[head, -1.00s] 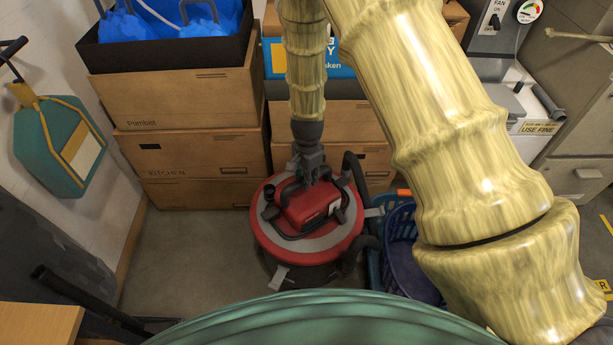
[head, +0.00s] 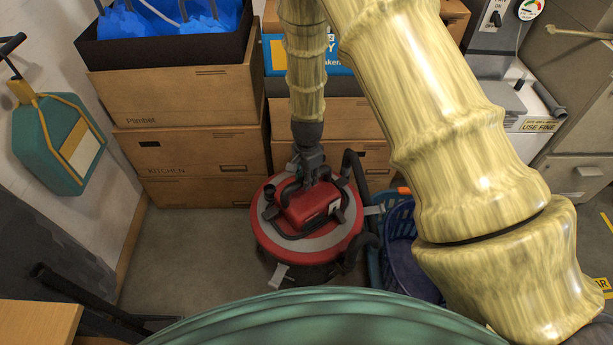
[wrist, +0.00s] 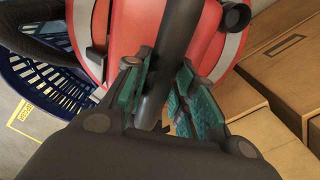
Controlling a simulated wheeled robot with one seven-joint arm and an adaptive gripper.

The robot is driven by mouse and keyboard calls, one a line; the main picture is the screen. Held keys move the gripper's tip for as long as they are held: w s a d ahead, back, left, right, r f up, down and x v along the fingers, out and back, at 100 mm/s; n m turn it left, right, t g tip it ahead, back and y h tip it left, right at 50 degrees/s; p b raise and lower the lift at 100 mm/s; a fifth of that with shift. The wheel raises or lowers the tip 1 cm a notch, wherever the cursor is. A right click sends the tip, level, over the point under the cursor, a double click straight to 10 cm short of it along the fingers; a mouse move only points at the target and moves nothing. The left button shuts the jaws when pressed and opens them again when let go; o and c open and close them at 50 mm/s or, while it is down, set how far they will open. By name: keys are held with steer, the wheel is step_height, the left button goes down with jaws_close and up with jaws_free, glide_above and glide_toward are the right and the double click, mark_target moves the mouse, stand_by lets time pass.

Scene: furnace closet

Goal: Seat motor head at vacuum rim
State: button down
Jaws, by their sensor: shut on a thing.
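The red and grey motor head (head: 308,209) sits over the top of the vacuum drum (head: 300,272) in the head view, and looks about level. Whether its edge is fully down on the rim cannot be told from here. My gripper (head: 312,177) is above it, shut on the dark handle of the motor head. In the wrist view my gripper (wrist: 160,98) has its green pads on both sides of the dark handle bar (wrist: 180,40), with the red motor head (wrist: 136,30) behind. Most of the rim's far side is hidden.
A blue basket (head: 402,248) stands close at the vacuum's right, and a dark hose (head: 355,170) curves beside it. Cardboard boxes (head: 205,155) are stacked behind. A teal jug-like thing (head: 58,140) hangs at left. Floor is free left of the vacuum.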

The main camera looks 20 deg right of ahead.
steer(key=shift+f, duration=0.2)
steer(key=c, duration=1.1)
jaws_free()
steer(key=shift+f, duration=0.1)
steer(key=shift+s+r+p, duration=0.1)
steer(key=shift+r+p, duration=3)
steer(key=shift+r, duration=0.95)
